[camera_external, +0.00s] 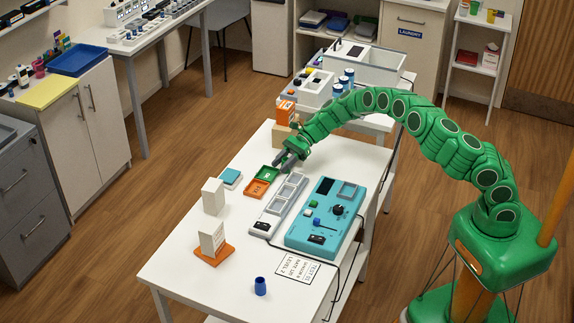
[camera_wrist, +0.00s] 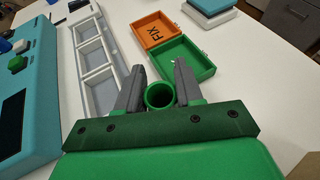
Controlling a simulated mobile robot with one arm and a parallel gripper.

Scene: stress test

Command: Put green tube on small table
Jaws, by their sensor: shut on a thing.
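A green tube (camera_wrist: 160,95), its open round end showing, is in the wrist view between the two grey fingers. My gripper (camera_wrist: 158,88) is shut on it. In the external view my gripper (camera_external: 284,162) is low over the far part of the white table (camera_external: 185,260), beside the green tray. The tube cannot be made out there. A small white side stand with shelves (camera_external: 470,68) is at the back right, with small cups on top. I cannot tell whether it is the small table of the task.
A green tray (camera_wrist: 186,62) and an orange "FIX" tray (camera_wrist: 153,28) lie just beyond the fingers. A white three-part tray (camera_wrist: 95,60) and a teal control box (camera_external: 325,215) are close by. A block with an orange device (camera_external: 284,112) stands behind my gripper.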

